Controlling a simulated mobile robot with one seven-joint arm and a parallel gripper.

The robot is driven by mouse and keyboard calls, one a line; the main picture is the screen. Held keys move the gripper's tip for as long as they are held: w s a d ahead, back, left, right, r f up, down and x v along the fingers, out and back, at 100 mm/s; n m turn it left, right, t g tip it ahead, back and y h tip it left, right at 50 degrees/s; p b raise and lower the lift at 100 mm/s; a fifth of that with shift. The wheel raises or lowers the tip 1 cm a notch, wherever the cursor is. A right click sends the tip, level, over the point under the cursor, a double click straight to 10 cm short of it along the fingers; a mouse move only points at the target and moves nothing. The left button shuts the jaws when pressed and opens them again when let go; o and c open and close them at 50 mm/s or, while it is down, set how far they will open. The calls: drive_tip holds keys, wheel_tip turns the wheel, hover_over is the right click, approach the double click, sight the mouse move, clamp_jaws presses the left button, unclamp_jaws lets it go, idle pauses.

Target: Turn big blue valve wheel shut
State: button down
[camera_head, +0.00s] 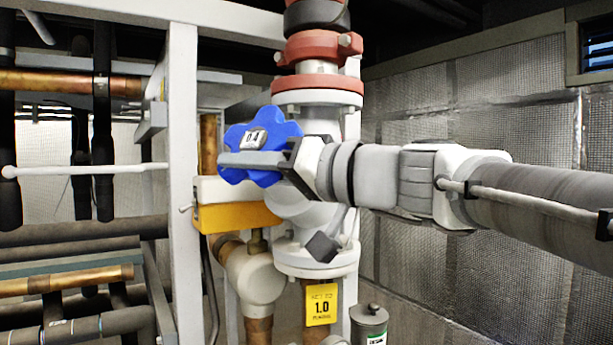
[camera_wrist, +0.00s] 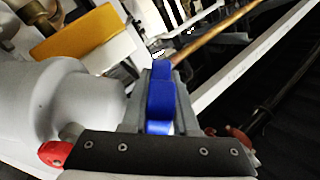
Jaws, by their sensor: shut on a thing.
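The big blue valve wheel (camera_head: 262,132) is a lobed handwheel with a grey "0.4" tag at its hub, on the white valve body in the middle of the head view. My gripper (camera_head: 228,160) reaches in from the right, its fingers lying across the lower part of the wheel. In the wrist view the wheel shows edge-on as a blue strip (camera_wrist: 160,98) between the fingers of my gripper (camera_wrist: 160,80). The gripper is shut on the wheel. The far finger is mostly hidden in the head view.
A yellow block (camera_head: 235,216) sits just below the wheel. A white upright post (camera_head: 183,130) stands to its left. Red flanges (camera_head: 318,85) are above the valve, and a yellow "1.0" tag (camera_head: 321,305) hangs below. Meshed wall panels (camera_head: 500,120) lie behind my arm.

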drive_tip(key=b, duration=0.2)
drive_tip(key=shift+f+t+b, duration=0.3)
drive_tip(key=shift+f+t, duration=0.05)
drive_tip(key=shift+t, duration=0.05)
